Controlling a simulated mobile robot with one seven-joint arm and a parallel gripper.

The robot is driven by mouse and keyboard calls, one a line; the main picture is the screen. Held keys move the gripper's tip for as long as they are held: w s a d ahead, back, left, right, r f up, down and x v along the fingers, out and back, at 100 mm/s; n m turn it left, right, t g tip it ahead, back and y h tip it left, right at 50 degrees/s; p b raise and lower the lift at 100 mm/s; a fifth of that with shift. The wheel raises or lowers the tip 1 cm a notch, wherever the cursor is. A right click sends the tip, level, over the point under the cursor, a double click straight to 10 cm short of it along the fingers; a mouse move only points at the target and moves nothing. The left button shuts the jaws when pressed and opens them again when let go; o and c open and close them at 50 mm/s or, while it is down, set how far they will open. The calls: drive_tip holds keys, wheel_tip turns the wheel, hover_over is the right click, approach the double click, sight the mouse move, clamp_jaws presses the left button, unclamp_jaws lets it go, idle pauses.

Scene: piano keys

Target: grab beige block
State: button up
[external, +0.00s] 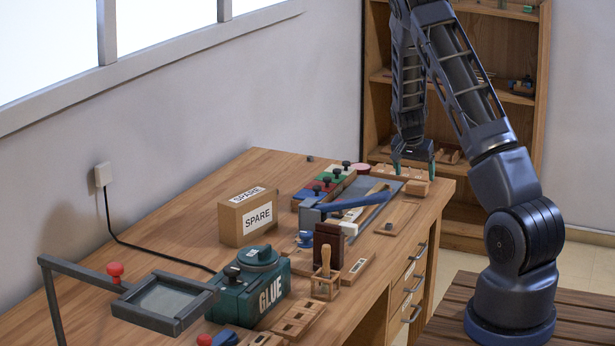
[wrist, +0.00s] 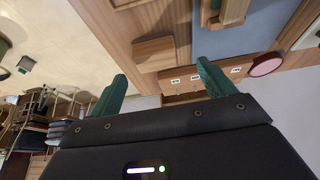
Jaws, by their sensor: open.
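My gripper (external: 414,169) is open and empty, above the far right end of the workbench. Its two green fingers also show in the wrist view (wrist: 162,74), spread apart. A plain light-wood block (wrist: 153,52) lies near the bench edge and appears between the fingertips in that view; I cannot tell its distance from them. A pale cream block (external: 349,228) sits mid-bench, nearer the external camera and apart from my gripper. I cannot tell for certain which of these is the beige block.
A wooden piece (external: 405,184) lies below my gripper. A cardboard SPARE box (external: 243,225), a green GLUE machine (external: 245,293), a blue lever (external: 350,203) and a dark brown block (external: 327,244) crowd the workbench (external: 190,222). A shelf (external: 455,199) stands behind.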

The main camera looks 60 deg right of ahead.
sight(417, 183)
drive_tip(key=shift+s+x, duration=0.15)
drive_tip(key=shift+x, duration=1.2)
drive_tip(key=shift+s+x, duration=0.1)
drive_tip(key=shift+x, duration=1.25)
drive_tip(key=c, duration=1.1)
drive_tip(key=shift+r, duration=0.1)
